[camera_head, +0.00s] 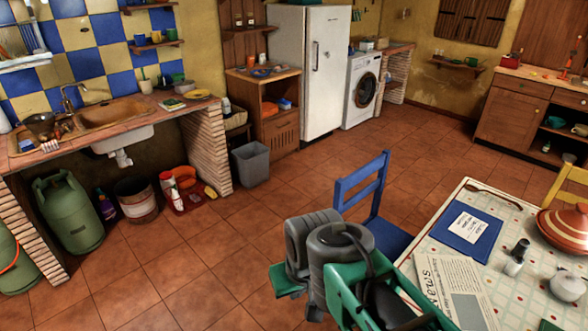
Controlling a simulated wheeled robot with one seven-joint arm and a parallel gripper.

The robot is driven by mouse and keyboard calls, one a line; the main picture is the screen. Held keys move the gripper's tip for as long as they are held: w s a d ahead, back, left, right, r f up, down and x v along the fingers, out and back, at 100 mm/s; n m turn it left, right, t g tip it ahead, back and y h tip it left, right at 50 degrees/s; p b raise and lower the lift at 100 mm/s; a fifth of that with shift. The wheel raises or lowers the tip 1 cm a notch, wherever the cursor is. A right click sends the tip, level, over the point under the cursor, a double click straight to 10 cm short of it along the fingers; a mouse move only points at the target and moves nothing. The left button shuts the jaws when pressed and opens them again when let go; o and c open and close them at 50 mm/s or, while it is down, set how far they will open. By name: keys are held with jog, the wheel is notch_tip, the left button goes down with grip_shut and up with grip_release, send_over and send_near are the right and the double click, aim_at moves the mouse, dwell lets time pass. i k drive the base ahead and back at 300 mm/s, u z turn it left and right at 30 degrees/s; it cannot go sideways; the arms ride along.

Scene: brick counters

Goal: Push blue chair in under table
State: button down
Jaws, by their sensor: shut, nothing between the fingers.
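The blue chair (373,190) stands on the tiled floor at the left side of the table (443,235). Its slatted backrest is upright, and part of its blue seat shows beside the table edge. Its legs and lower parts are hidden behind my arm and the table. The table has a light dotted top. My grey and green arm links fill the bottom centre, in front of the chair and overlapping it in the picture. I cannot see my gripper's fingertips. Whether any part of my arm touches the chair cannot be told.
A blue folder with paper (458,231), a newspaper (440,285) and a red tagine (563,235) lie on the table. A yellow chair (566,186) stands at its far side. A grey bin (251,164) stands by the cabinet. Floor left of the blue chair is clear.

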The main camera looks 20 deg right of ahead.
aim_at(392, 241)
jog(key=i, duration=1.9)
jog(key=z, duration=2.35)
jog(key=i, duration=0.2)
jog(key=u, duration=2.3)
jog(key=i, duration=0.5)
jog(key=z, duration=0.05)
